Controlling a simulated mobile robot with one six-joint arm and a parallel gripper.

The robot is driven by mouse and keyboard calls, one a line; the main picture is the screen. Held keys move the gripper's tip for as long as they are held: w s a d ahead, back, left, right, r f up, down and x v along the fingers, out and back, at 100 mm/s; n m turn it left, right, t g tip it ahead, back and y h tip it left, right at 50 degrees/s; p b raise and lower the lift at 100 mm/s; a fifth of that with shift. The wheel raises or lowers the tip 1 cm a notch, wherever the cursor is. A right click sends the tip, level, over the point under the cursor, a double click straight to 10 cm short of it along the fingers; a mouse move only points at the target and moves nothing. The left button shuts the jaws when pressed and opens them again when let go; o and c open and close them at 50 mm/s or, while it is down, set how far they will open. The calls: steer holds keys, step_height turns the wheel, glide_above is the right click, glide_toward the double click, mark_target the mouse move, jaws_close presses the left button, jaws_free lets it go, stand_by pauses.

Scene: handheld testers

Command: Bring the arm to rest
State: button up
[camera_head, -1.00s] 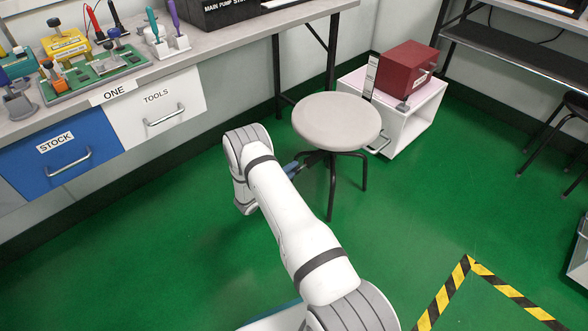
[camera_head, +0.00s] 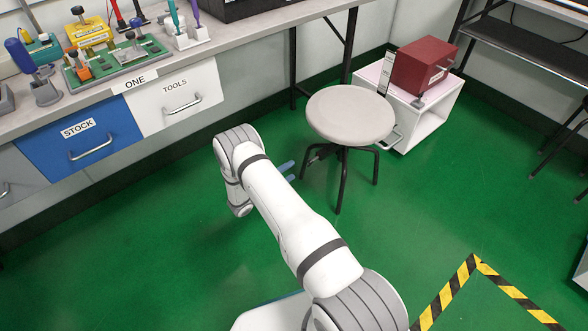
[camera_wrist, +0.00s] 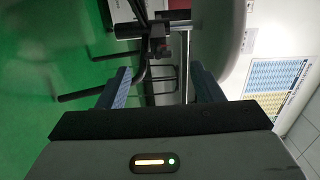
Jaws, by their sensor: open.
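My white arm (camera_head: 285,205) reaches up from the bottom of the head view and bends down at its far joint. My gripper (camera_head: 288,172) shows only in part there, as blue fingertips behind the arm, left of the stool. In the wrist view my gripper (camera_wrist: 159,88) has its two blue fingers spread apart with nothing between them. The stool's dark legs and post (camera_wrist: 157,45) show beyond the fingers. I cannot tell the exact gap to the stool, but no contact shows.
The round grey stool (camera_head: 350,115) stands right of my gripper. Behind it is a white cabinet (camera_head: 428,127) with a dark red box (camera_head: 423,66). A workbench with a blue drawer (camera_head: 82,145) and a white drawer (camera_head: 166,96) is at the left. Green floor (camera_head: 140,255) is clear.

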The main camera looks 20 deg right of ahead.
stand_by(0.5)
steer(key=s+d+r+m+g+y+p, duration=0.1)
steer(key=s+r+m+g+y+p, duration=0.3)
steer(key=r, duration=1)
steer(key=s+d+r+m+g+p, duration=0.1)
steer(key=s+r+m+g+p, duration=0.15)
steer(key=r+m+p, duration=0.85)
steer(key=s+d+r+m+g+y+p, duration=0.15)
steer(key=s+r+m, duration=0.25)
steer(key=r, duration=1.2)
steer(key=s+a+r+m+t+y+p, duration=0.1)
steer(key=s+a+r+m+y+p, duration=0.2)
steer(key=r, duration=0.8)
steer(key=s+a+r+m+t+y+p, duration=0.1)
steer(key=s+a+r+m+y+p, duration=0.3)
steer(key=s+r+m+p, duration=0.4)
steer(key=s+a+r+m+t+y+p, duration=0.2)
steer(key=s+a+r+m+y+p, duration=0.2)
steer(key=s+r+m, duration=0.6)
steer(key=p+v, duration=0.2)
steer(key=v, duration=0.2)
steer(key=shift+s, duration=0.3)
